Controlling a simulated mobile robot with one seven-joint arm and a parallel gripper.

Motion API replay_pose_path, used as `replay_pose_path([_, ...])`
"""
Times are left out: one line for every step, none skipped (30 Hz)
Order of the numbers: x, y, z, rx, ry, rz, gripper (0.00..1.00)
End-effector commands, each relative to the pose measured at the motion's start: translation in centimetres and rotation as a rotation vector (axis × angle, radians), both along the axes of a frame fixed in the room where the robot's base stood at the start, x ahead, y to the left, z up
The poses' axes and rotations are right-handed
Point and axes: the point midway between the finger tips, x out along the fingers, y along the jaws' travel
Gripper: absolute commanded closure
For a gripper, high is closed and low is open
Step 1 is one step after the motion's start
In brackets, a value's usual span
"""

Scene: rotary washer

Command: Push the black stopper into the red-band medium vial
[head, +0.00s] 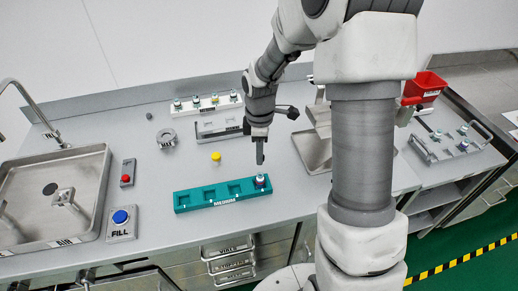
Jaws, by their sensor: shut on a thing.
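My gripper (260,160) points down above the right end of the teal rack (222,201) marked MEDIUM. It is shut on a small dark thing, which I take to be the black stopper; the fingers mostly hide it. One small vial (261,181) stands upright in the rack's rightmost place, just below my gripper, with a gap between them. Its top looks pale blue-white. I cannot make out a red band on it at this size. The rack's other places look empty.
A yellow-topped piece (216,157) stands behind the rack. A white rack (207,103) with several vials is at the back. The sink (58,190), a red-button box (126,173) and the blue FILL button (121,217) are left. A metal tray (316,153) and red bin (425,85) are right.

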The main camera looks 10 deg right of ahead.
Motion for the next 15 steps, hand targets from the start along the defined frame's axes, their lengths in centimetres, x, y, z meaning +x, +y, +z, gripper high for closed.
replay_pose_path([0.0, 0.0, -0.5, 0.0, 0.001, 0.0, 1.0])
replay_pose_path([0.0, 0.0, -0.7, 0.0, 0.001, -0.001, 1.0])
replay_pose_path([0.0, 0.0, -1.0, 0.0, 0.001, -0.001, 1.0])
replay_pose_path([0.0, 0.0, -1.2, 0.0, 0.001, -0.001, 1.0])
replay_pose_path([0.0, 0.0, -1.4, 0.0, 0.001, -0.001, 1.0])
replay_pose_path([0.0, 0.0, -1.7, 0.0, 0.001, -0.001, 1.0])
replay_pose_path([0.0, 0.0, -2.0, 0.0, 0.001, -0.001, 1.0])
replay_pose_path([0.0, 0.0, -2.2, 0.0, 0.001, -0.001, 1.0])
replay_pose_path([0.0, 0.0, -2.5, 0.0, 0.001, -0.001, 1.0])
replay_pose_path([0.0, 0.0, -2.8, 0.0, 0.001, -0.001, 1.0])
replay_pose_path([0.0, 0.0, -3.0, 0.0, 0.001, -0.001, 1.0])
replay_pose_path([0.0, 0.0, -3.3, 0.0, 0.001, -0.001, 1.0])
replay_pose_path([0.0, 0.0, -3.6, 0.0, 0.001, -0.001, 1.0])
replay_pose_path([0.0, 0.0, -3.8, 0.0, 0.001, -0.001, 1.0])
replay_pose_path([0.0, 0.0, -4.1, 0.0, 0.001, -0.001, 1.0])
